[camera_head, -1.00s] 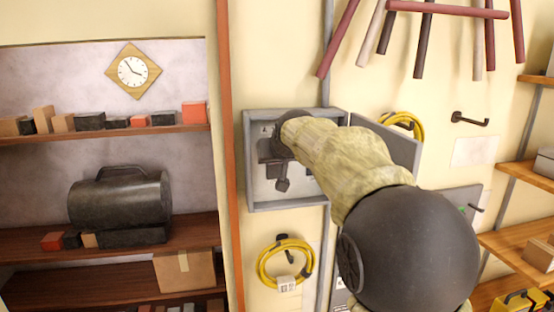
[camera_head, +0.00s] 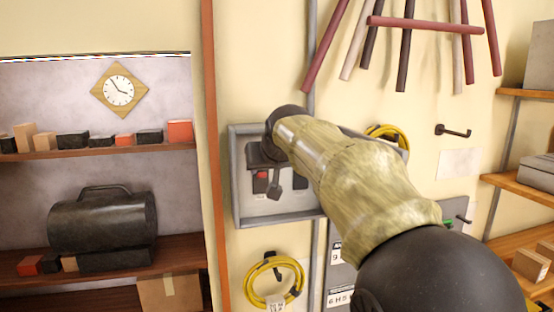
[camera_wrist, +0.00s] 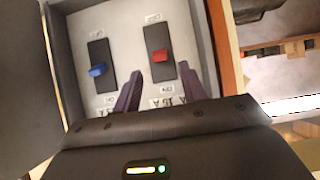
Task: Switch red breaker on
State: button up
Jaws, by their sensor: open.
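The red breaker (camera_wrist: 159,56) is a small red lever on a dark plate in the grey electrical box, between the fingers' lines in the wrist view. In the head view the red breaker (camera_head: 262,175) shows just left of a finger. I cannot tell whether a finger touches the plate.
The box's frame (camera_head: 236,185) surrounds the panel, and its door (camera_wrist: 25,90) stands open at the left of the wrist view. A yellow cable coil (camera_head: 273,280) hangs below the box. Shelves (camera_head: 100,153) are left beyond an orange post (camera_head: 213,150).

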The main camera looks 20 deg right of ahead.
jog(key=b+v, duration=0.3)
jog(key=v, duration=0.9)
notch_tip(320, 180, down, 31)
jog(key=g+b, duration=0.4)
jog(key=b, duration=0.2)
jog(key=s+f+g+b, duration=0.2)
jog(key=s+f, duration=0.6)
jog(key=f, duration=0.6)
jog(key=s+f+g+b, duration=0.2)
jog(key=s+f, duration=0.6)
jog(key=f, duration=0.5)
jog(key=shift+f+g+b, duration=0.3)
jog(key=shift+f+b, duration=0.1)
